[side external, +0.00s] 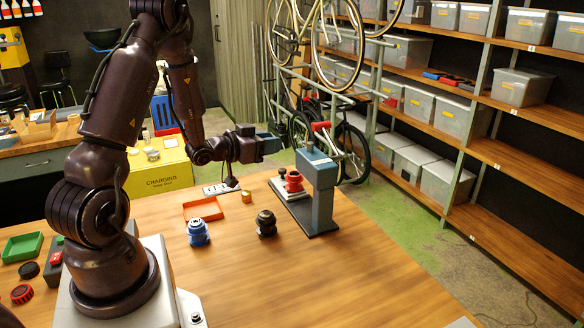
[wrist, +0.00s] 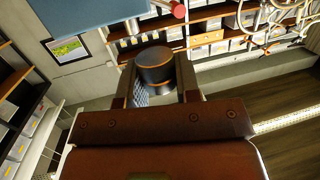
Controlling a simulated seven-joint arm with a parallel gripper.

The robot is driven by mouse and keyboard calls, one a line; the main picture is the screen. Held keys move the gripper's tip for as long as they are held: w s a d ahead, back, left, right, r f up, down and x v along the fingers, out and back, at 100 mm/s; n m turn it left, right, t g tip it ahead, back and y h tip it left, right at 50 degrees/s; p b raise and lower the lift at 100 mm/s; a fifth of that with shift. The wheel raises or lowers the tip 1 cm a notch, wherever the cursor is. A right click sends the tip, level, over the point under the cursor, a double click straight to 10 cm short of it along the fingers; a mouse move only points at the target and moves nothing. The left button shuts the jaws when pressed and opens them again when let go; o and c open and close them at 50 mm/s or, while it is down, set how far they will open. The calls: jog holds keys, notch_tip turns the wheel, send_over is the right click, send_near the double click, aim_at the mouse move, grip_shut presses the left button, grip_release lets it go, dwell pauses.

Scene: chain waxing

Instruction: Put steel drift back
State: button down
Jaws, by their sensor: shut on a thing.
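My gripper (side external: 276,144) is level and points right, close to the upper part of the blue-grey press (side external: 318,170) in the side view. In the wrist view my gripper (wrist: 153,88) is shut on a short dark cylinder with orange bands (wrist: 155,66), apparently the steel drift. The cylinder stands out between the two fingers, clear of the table; I cannot make it out in the side view. The blue press head (wrist: 90,12) and a red-tipped lever (wrist: 178,9) are just ahead of the fingers.
A blue part (side external: 198,232), a black part (side external: 266,223), a small orange piece (side external: 247,197), an orange tray (side external: 203,209) and a pale holder (side external: 215,189) are on the table (side external: 330,280). The front of the table is clear.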

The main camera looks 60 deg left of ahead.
jog(key=shift+d+r, duration=0.1)
jog(key=shift+d, duration=0.1)
jog(key=w+d+r+m+h, duration=0.15)
jog(key=w+d, duration=0.25)
jog(key=d, duration=0.9)
jog(key=w+d+f+m+h, duration=0.15)
jog(key=w+d, duration=0.35)
jog(key=d, duration=0.7)
jog(key=shift+n, duration=0.4)
jog(key=s+r, duration=0.2)
jog(key=s, duration=0.1)
jog(key=s+d, duration=0.1)
jog(key=shift+s+r, duration=0.15)
jog(key=shift+r, duration=0.25)
